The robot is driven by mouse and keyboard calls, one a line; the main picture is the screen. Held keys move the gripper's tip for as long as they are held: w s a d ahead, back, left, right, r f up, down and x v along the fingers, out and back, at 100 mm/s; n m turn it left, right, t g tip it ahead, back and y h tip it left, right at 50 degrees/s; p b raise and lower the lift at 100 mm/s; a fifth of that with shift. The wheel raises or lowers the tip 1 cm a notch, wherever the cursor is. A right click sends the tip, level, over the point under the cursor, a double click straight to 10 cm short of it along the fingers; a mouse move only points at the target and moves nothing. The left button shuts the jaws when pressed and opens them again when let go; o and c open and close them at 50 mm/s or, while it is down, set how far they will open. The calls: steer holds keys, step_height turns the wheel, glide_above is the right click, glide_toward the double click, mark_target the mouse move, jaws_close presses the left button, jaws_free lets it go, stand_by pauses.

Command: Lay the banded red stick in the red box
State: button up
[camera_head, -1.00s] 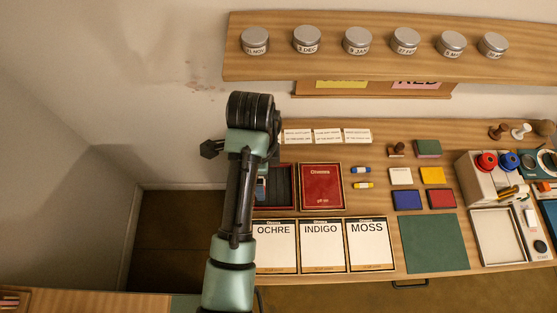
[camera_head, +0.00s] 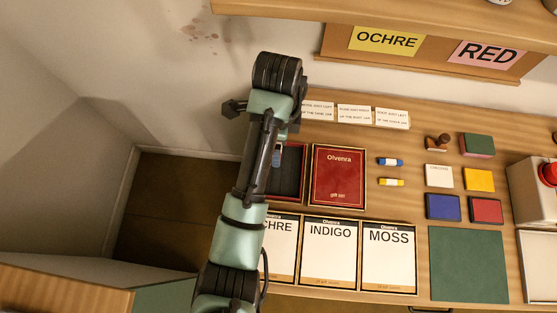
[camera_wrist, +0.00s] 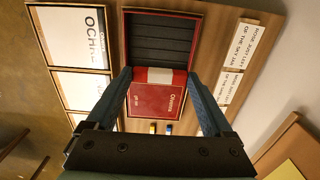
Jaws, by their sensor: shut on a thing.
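The banded red stick (camera_wrist: 160,75), red with a white band, spans between the fingertips of my gripper (camera_wrist: 160,76) in the wrist view. My gripper is shut on it. Behind it in that view is the open red box (camera_wrist: 160,12), with a red rim and a dark, grooved inside. No stick shows in the visible grooves. In the head view the box (camera_head: 303,172) is partly hidden by my arm, and the stick cannot be made out. How high the stick is above the box is unclear.
The red gift-set lid (camera_head: 338,177) lies right beside the box. The ochre, indigo (camera_head: 329,252) and moss cards lie in front. Small label cards (camera_head: 355,114) stand behind. Blue (camera_head: 390,161) and yellow (camera_head: 391,182) pieces lie right of the lid.

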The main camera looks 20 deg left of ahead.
step_height(320, 180, down, 15)
steer(key=b, duration=0.3)
steer(key=shift+f+b, duration=0.2)
steer(key=shift+b, duration=0.15)
steer(key=shift+f, duration=0.15)
steer(key=o, duration=1.1)
steer(key=shift+c, duration=0.2)
steer(key=shift+r, duration=6.2)
